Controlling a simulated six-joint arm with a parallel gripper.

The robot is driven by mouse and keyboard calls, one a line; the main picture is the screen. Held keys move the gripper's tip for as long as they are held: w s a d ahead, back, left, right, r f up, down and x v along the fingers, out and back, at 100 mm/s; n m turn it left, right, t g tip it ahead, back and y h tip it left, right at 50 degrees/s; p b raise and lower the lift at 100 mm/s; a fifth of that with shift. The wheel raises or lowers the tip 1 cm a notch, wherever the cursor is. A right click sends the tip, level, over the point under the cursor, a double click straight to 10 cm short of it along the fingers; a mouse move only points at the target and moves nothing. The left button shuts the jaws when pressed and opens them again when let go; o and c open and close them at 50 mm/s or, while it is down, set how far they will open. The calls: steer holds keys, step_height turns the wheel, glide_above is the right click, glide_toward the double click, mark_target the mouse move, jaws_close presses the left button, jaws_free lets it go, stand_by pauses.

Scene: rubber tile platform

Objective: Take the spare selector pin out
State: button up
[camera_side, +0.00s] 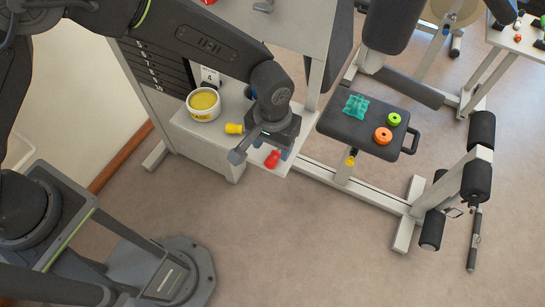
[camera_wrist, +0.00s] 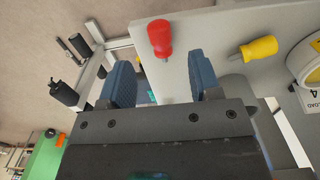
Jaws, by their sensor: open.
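Two selector pins with coloured handles lie on a light grey ledge (camera_side: 193,133). The red pin (camera_side: 272,159) lies near the ledge's front end, and the yellow pin (camera_side: 234,128) lies farther left, near the tub. In the wrist view the red pin (camera_wrist: 160,38) is ahead of and between my fingers; the yellow pin (camera_wrist: 259,48) is right of them. Both show a short metal shaft there. I cannot tell which is the spare. My gripper (camera_side: 262,155) is open and empty, above the ledge by the red pin; its fingers show in the wrist view (camera_wrist: 163,80).
A tub of yellow stuff (camera_side: 204,104) stands on the ledge beside the weight stack (camera_side: 155,68). A dark padded seat (camera_side: 350,125) at right holds a teal block (camera_side: 356,106), a green ring (camera_side: 393,119) and an orange ring (camera_side: 383,135). Open floor lies in front.

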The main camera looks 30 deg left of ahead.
mark_target(273, 157)
steer(key=shift+f, duration=2.7)
steer(key=shift+c, duration=0.3)
steer(key=c, duration=0.9)
